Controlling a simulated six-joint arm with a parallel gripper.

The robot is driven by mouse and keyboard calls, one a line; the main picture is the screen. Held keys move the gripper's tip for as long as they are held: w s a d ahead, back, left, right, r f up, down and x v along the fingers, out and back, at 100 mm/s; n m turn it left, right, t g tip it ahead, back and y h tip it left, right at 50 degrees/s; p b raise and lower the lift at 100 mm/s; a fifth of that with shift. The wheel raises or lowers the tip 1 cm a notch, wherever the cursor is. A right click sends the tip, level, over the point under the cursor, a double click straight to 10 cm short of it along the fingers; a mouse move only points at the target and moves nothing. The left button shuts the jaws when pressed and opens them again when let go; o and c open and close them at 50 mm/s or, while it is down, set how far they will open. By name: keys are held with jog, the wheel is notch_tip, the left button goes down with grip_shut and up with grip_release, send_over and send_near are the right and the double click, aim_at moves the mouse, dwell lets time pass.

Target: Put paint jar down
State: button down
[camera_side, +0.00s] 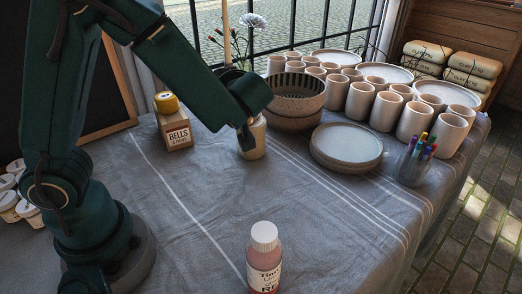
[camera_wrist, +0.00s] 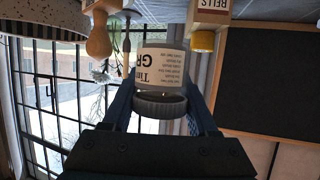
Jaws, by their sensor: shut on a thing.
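The paint jar (camera_side: 254,147) is pale, with a white label and a dark lid. It is upright just left of the stacked bowls, its base at or close to the cloth; I cannot tell if it touches. In the wrist view, which is upside down, the jar (camera_wrist: 162,68) shows its "GR" label between the fingers. My gripper (camera_wrist: 160,104) is shut on the jar near its lid; in the side view the gripper (camera_side: 248,129) hides part of the jar's top.
Stacked bowls (camera_side: 293,105), plates (camera_side: 346,146), several cups (camera_side: 415,121) and a pen glass (camera_side: 413,168) are to the right. A pink bottle (camera_side: 264,262) stands in front. The cloth (camera_side: 215,200) between is clear.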

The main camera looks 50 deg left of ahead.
jog(key=s+a+n+g, duration=0.3)
jog(key=s+n+g, duration=0.1)
jog(key=s, duration=0.2)
send_over(199, 170)
notch_tip(199, 170, down, 6)
jog(key=shift+f, duration=4.6)
jog(key=shift+f, duration=0.1)
jog(key=shift+c, duration=0.9)
grip_release()
